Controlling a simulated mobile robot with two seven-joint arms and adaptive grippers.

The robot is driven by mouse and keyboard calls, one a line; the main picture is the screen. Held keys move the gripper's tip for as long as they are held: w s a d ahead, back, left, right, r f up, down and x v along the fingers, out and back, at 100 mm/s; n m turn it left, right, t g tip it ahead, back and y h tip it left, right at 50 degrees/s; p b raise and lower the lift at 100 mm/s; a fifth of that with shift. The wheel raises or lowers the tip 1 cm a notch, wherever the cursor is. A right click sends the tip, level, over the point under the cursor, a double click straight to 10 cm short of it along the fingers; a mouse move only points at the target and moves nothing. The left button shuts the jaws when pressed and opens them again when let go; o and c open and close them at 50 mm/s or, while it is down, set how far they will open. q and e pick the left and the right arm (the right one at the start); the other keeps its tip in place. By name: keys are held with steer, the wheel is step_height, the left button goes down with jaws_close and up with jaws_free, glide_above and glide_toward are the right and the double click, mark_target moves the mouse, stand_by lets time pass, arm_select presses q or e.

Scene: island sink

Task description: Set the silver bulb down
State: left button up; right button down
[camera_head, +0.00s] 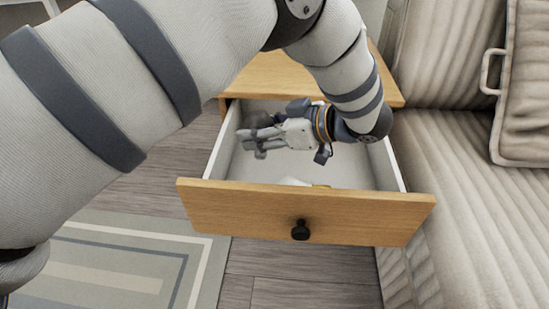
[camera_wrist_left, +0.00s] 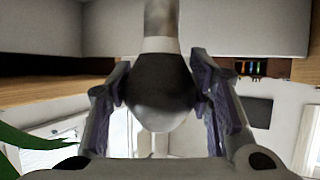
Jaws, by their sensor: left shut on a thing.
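My left gripper (camera_head: 255,143) reaches in from above, over the open drawer (camera_head: 306,213), and its fingers point left toward the drawer's left wall. It is shut on the silver bulb (camera_head: 259,120), which shows as a dark grey round shape, partly hidden by the fingers. I cannot tell whether the bulb touches the drawer floor. My right gripper is not in view.
A small white thing (camera_head: 293,181) and a yellow bit (camera_head: 321,186) lie in the drawer near its front panel. The drawer belongs to a wooden cabinet (camera_head: 265,75). A striped sofa (camera_head: 470,190) stands close on the right. A rug (camera_head: 120,262) lies at lower left.

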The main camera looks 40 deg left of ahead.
arm_select(q)
step_height(320, 180, down, 5)
steer(key=shift+f+b, duration=0.1)
steer(key=shift+b, duration=0.65)
steer(key=shift+f, duration=0.1)
steer(key=o, duration=1.2)
steer(key=shift+r, duration=0.25)
steer(key=p+v, duration=0.1)
steer(key=v, duration=1.1)
steer(key=shift+f, duration=0.15)
